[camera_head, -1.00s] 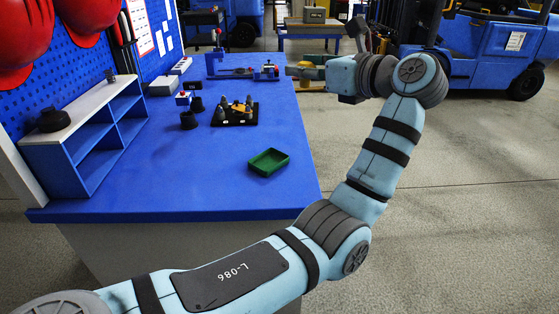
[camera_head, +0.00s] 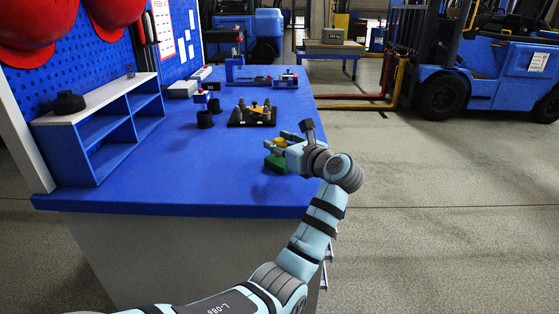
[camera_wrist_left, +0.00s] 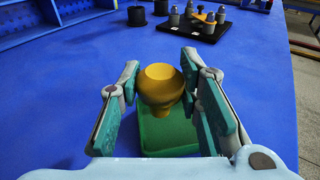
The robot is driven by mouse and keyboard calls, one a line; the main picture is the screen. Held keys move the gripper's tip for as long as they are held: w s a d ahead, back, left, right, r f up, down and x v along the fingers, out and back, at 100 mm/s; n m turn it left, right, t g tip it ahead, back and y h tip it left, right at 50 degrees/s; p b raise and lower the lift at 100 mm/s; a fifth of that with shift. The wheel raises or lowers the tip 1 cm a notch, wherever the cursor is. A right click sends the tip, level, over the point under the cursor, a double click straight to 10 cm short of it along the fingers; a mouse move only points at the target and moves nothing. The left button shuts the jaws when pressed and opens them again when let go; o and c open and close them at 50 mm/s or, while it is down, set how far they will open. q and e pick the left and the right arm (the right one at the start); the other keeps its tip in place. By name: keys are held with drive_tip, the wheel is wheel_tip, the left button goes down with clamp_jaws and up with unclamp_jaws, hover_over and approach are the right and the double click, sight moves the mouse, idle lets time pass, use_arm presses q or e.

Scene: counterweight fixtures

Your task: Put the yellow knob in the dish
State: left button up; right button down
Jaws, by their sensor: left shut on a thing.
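The yellow knob (camera_wrist_left: 162,88) is rounded with a flared top and shows between the fingers of my left gripper (camera_wrist_left: 162,92) in the left wrist view. The gripper is shut on it. The green dish (camera_wrist_left: 166,138) lies on the blue table directly below and behind the knob in that view, partly covered by it. In the head view, the left gripper (camera_head: 272,145) is over the dish (camera_head: 274,164), which is mostly hidden by the gripper. I cannot tell whether the knob touches the dish. My right gripper is not in view.
A black tray with pegs and a yellow part (camera_head: 253,115) stands behind the dish. Black cups (camera_head: 205,119) and a blue fixture (camera_head: 262,78) are farther back. A blue shelf (camera_head: 108,135) stands at the left. The table (camera_head: 190,180) is clear at the front.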

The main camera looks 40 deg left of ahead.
use_arm(q)
wheel_tip(320, 180, down, 2)
drive_tip(key=shift+f, duration=0.15)
drive_tip(key=shift+f+b, duration=0.3)
drive_tip(key=shift+r, duration=0.1)
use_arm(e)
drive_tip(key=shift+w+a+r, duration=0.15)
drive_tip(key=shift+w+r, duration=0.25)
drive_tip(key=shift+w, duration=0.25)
use_arm(q)
drive_tip(key=o, duration=1)
drive_tip(key=shift+o, duration=0.2)
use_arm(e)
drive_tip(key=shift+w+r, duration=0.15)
